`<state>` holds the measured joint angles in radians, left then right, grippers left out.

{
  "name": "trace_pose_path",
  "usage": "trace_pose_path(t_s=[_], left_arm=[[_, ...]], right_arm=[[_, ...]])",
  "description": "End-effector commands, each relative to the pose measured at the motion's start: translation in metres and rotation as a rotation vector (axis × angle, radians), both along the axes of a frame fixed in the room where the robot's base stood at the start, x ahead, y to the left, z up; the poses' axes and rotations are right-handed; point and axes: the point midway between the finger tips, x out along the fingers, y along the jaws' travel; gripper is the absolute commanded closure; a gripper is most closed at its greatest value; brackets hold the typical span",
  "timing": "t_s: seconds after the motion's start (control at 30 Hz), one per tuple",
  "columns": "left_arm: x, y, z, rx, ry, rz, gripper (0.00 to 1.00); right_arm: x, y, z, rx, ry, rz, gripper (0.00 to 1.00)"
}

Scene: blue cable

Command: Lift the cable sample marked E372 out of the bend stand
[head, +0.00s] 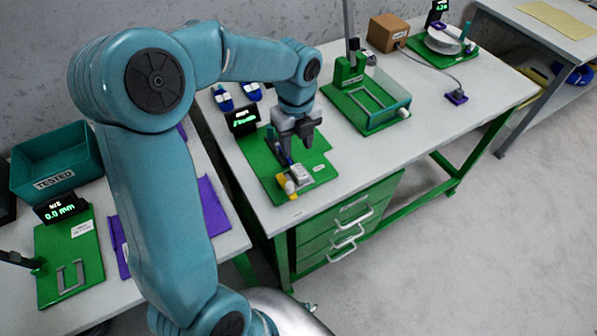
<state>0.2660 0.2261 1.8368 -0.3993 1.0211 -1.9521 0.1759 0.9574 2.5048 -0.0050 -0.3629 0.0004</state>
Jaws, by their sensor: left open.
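My left gripper (297,139) is grey, points down and is open above a green base plate (262,160) on the middle bench. Under and beside its fingers is a small upright fixture with a bit of blue (284,155); the fingers hide part of it. I cannot tell whether this blue is the cable sample, or whether the fingers touch it. No E372 mark can be read. My right gripper is not in view.
A small display (241,119) and two blue items with white labels (223,97) stand behind the plate. A clear-walled green stand (385,110) is to the right. A TESTED bin (57,165) and a 0.0 mm gauge display (62,208) are at left.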

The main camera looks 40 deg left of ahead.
Motion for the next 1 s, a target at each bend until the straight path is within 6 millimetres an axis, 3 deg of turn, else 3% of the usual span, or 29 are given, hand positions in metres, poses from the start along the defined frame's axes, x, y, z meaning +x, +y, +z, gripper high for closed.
trace_pose_path(t_s=[0.1, 0.37, 0.63, 0.97, 1.0], left_arm=[[-0.001, -0.001, -0.028, -0.002, 0.005, 0.001, 0.55], [0.001, -0.001, -0.052, 0.0, 0.0, -0.002, 0.55], [0.004, 0.001, -0.093, -0.001, 0.003, -0.002, 0.55], [0.005, 0.002, -0.101, 0.0, -0.001, -0.002, 0.55], [0.005, 0.002, -0.101, 0.0, -0.001, -0.002, 0.68]], right_arm=[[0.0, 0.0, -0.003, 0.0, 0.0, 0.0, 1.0], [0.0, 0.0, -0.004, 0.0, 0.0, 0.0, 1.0], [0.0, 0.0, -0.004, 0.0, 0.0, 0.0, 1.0], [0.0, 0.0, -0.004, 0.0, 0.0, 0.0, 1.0], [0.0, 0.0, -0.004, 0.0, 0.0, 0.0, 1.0]])
